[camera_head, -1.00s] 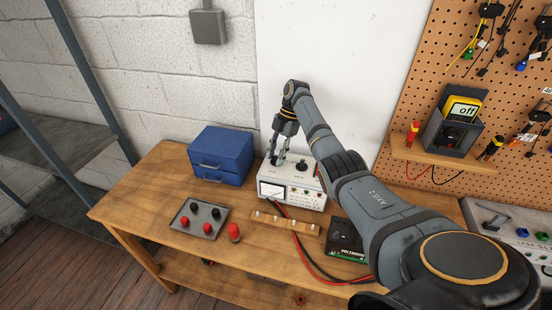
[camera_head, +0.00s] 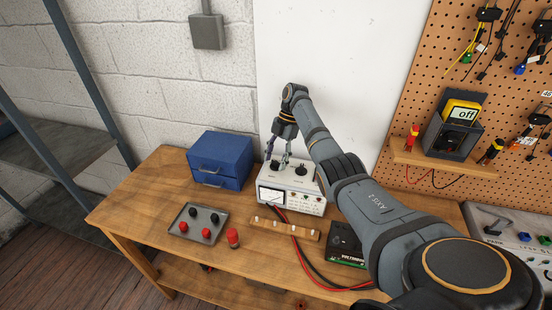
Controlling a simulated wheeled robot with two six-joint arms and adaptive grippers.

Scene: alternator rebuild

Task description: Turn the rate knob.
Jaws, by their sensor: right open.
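A white instrument box (camera_head: 291,192) with a dial gauge on its front stands on the bench against the wall. Two black knobs show on its top, a left one (camera_head: 275,164) and a right one (camera_head: 301,170). No label is readable, so I cannot tell which is the rate knob. My right gripper (camera_head: 279,160) points down over the left knob, its open fingers to either side of it. I cannot tell whether they touch it. My left gripper is not in view.
A blue drawer box (camera_head: 222,158) stands just left of the instrument. In front are a grey tray (camera_head: 188,235) of red and black caps, a loose red cap (camera_head: 233,238), a wooden strip with pegs (camera_head: 284,229), red and black cables, and a black voltmeter box (camera_head: 345,243).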

